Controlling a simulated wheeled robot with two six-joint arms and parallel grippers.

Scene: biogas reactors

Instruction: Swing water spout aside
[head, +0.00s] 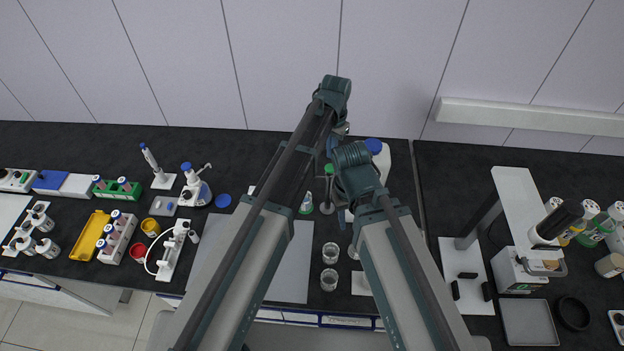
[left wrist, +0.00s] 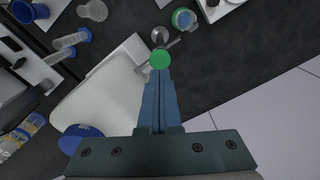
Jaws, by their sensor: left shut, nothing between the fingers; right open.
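The water spout looks like a thin grey tube with a round green top (left wrist: 160,60), just beyond my left fingertips in the left wrist view. The green top also shows small in the head view (head: 329,169). My left gripper (left wrist: 160,128) is shut and empty, its fingers pointing at the spout; contact cannot be told. In the head view the left gripper (head: 340,129) is partly hidden by its own wrist. My right gripper (head: 352,188) is open, to the right of the spout, its fingers mostly hidden by the arm.
A white jug with a blue cap (head: 374,146) stands close right of the spout; it fills the left of the wrist view (left wrist: 100,85). A small bottle (head: 306,204) and glass beakers (head: 330,254) stand nearer. A grey mat (head: 290,270) lies in front.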

